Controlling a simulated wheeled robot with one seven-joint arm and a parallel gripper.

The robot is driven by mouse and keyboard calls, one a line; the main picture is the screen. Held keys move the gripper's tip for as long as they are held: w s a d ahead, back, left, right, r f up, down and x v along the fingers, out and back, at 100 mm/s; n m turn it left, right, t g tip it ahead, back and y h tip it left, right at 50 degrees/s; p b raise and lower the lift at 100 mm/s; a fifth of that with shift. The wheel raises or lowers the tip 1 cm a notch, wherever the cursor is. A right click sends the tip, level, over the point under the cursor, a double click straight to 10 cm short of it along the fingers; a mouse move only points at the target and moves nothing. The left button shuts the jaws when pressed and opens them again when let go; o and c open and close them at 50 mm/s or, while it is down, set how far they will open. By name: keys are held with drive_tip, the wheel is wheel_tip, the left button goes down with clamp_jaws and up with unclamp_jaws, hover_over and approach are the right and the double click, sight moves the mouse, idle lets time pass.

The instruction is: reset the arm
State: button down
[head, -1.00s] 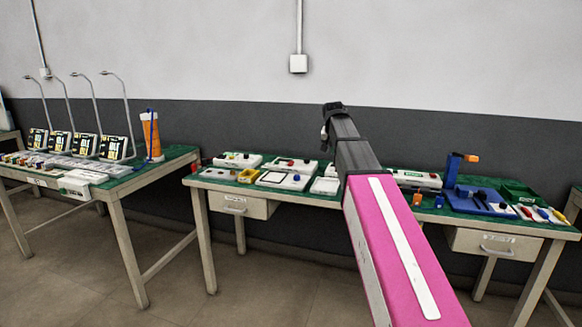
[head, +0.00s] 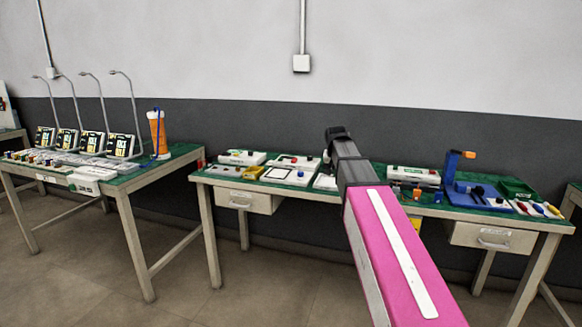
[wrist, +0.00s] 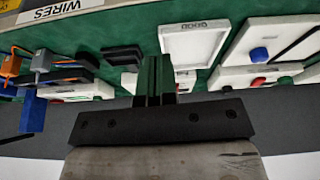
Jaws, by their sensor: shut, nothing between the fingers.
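My arm, with a pink link and a white strip, reaches from the bottom of the head view toward the right-hand bench (head: 330,196). My gripper (head: 336,132) is the dark end of the arm, in front of the grey wall and above that bench; its fingers are too small to make out there. In the wrist view my gripper (wrist: 158,62) shows two dark fingers close together. They are shut, with nothing held. My arm hides part of the bench's middle.
The right-hand bench carries white boxes (head: 243,158), a blue stand (head: 452,182) and a green tray (head: 516,188). A gap separates the benches. Floor in front is clear.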

drive_tip(key=s+f+n+g, duration=0.1)
drive_tip(key=s+f+g, duration=0.1)
drive_tip(key=s+f, duration=1.2)
drive_tip(key=s+f+n+g+y, duration=0.1)
drive_tip(key=s+f+n, duration=0.1)
drive_tip(key=s+f, duration=1.1)
wheel_tip(320, 180, down, 5)
drive_tip(key=shift+s+d+f+g, duration=0.2)
drive_tip(key=shift+s+d+g, duration=0.2)
drive_tip(key=shift+d, duration=0.05)
